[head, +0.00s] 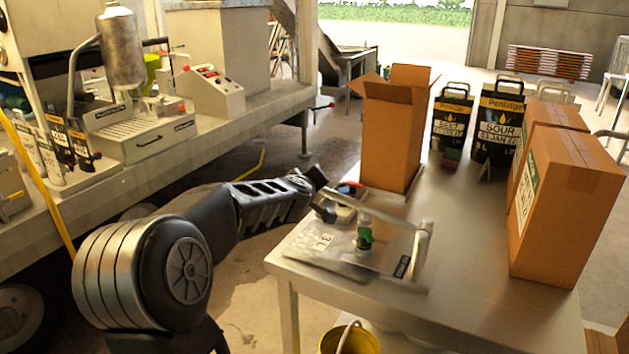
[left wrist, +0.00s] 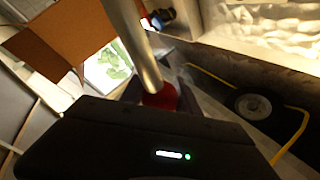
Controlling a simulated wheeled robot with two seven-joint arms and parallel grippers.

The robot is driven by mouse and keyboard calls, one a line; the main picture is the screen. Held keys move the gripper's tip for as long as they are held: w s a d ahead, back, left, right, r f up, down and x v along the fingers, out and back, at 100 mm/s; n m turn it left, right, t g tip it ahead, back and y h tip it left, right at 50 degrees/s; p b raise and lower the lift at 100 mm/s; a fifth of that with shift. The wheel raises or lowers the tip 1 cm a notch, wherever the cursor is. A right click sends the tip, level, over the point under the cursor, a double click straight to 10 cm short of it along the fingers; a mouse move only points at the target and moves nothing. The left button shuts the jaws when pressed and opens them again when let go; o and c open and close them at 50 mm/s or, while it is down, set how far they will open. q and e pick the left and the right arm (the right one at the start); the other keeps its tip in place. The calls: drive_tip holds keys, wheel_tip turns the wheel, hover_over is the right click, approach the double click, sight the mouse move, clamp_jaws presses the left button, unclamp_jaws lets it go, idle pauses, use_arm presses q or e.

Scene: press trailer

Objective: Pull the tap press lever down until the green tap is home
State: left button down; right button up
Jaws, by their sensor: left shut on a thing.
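The tap press (head: 324,264) stands on the near left part of the metal table, with a pale base plate and a metal frame. The green tap (head: 364,237) sits upright at the press, above a pale piece; I cannot tell whether it is fully seated. My left gripper (head: 335,203) is at the far left side of the press. In the left wrist view it is shut on the lever's red grip (left wrist: 160,97), which is partly hidden by my gripper. The lever's metal rod (left wrist: 136,45) runs up from the grip. My right gripper is not in view.
An open cardboard box (head: 391,135) stands behind the press. Black pouches (head: 497,120) and closed boxes (head: 566,200) stand at the right of the table (head: 460,270). A yellow bucket (head: 350,340) is below the front edge. A trailer counter (head: 200,125) is at left.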

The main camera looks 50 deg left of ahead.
use_arm(q)
drive_tip(key=shift+f, duration=0.55)
drive_tip(key=shift+d, duration=0.1)
drive_tip(key=c, duration=0.9)
unclamp_jaws()
drive_tip(key=shift+r, duration=0.1)
drive_tip(key=shift+r, duration=0.1)
drive_tip(key=p+v, duration=0.2)
drive_tip(key=v, duration=0.5)
drive_tip(key=shift+s+d+p, duration=0.25)
drive_tip(key=shift+p, duration=0.05)
